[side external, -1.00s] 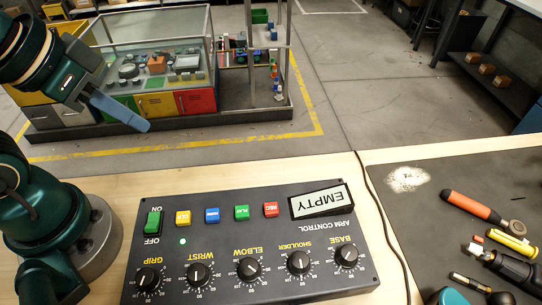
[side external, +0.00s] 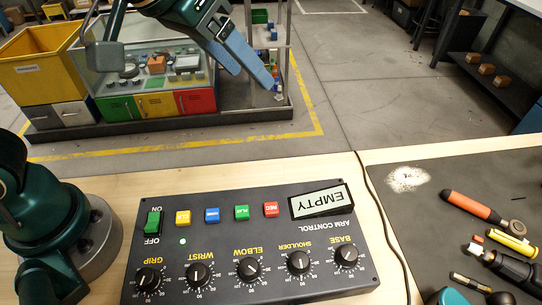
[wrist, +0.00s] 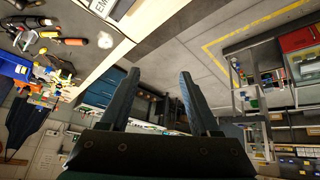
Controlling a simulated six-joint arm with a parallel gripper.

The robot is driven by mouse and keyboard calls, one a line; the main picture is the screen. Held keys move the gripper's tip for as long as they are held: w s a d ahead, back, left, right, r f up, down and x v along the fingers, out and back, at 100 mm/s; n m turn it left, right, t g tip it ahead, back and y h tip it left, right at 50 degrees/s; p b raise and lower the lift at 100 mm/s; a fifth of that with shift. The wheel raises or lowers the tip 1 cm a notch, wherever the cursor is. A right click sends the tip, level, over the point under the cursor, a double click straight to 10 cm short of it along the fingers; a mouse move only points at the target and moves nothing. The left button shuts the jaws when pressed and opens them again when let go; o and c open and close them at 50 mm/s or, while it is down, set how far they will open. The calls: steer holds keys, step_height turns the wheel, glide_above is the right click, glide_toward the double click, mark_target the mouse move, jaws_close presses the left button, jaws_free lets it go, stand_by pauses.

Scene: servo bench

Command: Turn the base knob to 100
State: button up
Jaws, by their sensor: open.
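The base knob (side external: 346,256) is a black dial with a white pointer, the rightmost in the row on the black arm control box (side external: 215,215) in the side external view. The label above it reads BASE; the exact setting is too small to read. My gripper (side external: 257,82) has blue-grey fingers and hangs in the air, up and back from the box, apart from the knob. In the wrist view my gripper (wrist: 145,95) is open with nothing between its fingers. The knob is not in the wrist view.
Four other labelled knobs sit left of it, such as the shoulder knob (side external: 299,261). An EMPTY display (side external: 321,201) stands above the base knob. A black cable (side external: 383,215) runs right of the box. Tools, including an orange-handled one (side external: 470,206), lie on a dark mat.

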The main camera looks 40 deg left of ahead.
steer(key=d+f+m+g+h, duration=0.1)
steer(key=d+f+m, duration=0.3)
steer(key=d, duration=0.8)
steer(key=m+g, duration=0.2)
glide_above(348, 252)
steer(key=s+a, duration=0.1)
steer(key=s, duration=0.1)
step_height(348, 252, down, 8)
steer(key=shift+a, duration=0.1)
steer(key=shift+x, duration=2.35)
jaws_close()
